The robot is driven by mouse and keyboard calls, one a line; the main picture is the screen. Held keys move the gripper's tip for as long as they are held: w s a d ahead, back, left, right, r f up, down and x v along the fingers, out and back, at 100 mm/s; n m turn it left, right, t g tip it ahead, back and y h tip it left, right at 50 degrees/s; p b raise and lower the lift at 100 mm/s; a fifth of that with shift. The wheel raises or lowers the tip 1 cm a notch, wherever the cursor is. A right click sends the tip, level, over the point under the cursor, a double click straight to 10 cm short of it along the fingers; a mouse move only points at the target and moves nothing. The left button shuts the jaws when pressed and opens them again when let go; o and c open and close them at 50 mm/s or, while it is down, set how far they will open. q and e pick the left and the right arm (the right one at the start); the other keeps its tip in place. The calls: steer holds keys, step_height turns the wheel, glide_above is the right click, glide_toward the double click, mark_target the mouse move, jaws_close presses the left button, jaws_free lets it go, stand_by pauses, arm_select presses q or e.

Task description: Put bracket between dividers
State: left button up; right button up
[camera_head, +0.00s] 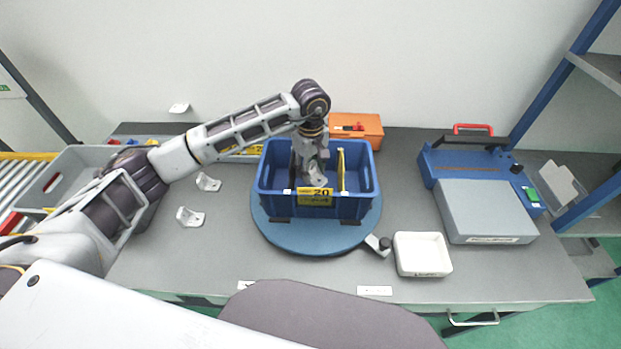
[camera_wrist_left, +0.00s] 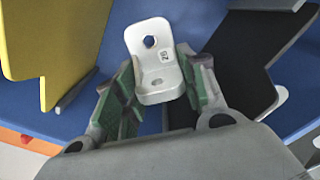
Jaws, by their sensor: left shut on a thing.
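A blue crate (camera_head: 352,207) labelled 20 stands on a round blue turntable (camera_head: 290,240). Inside it are a yellow divider (camera_head: 341,170) and a black divider (camera_head: 292,168); the wrist view shows the yellow one (camera_wrist_left: 45,45) at left and the black one (camera_wrist_left: 245,60) at right. My left gripper (camera_head: 313,165) reaches down into the crate between them, shut on a light metal L-shaped bracket (camera_wrist_left: 150,62) with holes. The bracket (camera_head: 315,180) is apart from both dividers. I cannot tell whether it touches the crate floor. My right gripper is not in view.
Two more brackets (camera_head: 208,182) lie on the grey table left of the crate. An orange box (camera_head: 362,124) stands behind it. A white tray (camera_head: 422,252) and a grey-and-blue device (camera_head: 485,210) are at right. A grey bin (camera_head: 75,165) stands far left.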

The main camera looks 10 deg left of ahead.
arm_select(q)
steer(key=shift+f, duration=0.2)
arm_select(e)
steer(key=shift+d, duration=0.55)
arm_select(q)
steer(key=shift+f, duration=0.2)
steer(key=shift+f+p, duration=0.3)
steer(key=shift+f, duration=1.75)
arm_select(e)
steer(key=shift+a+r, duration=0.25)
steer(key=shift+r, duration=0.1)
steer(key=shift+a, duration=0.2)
arm_select(q)
steer(key=shift+f, duration=0.15)
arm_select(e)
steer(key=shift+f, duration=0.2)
arm_select(q)
steer(key=o, duration=0.7)
steer(key=shift+o, duration=0.3)
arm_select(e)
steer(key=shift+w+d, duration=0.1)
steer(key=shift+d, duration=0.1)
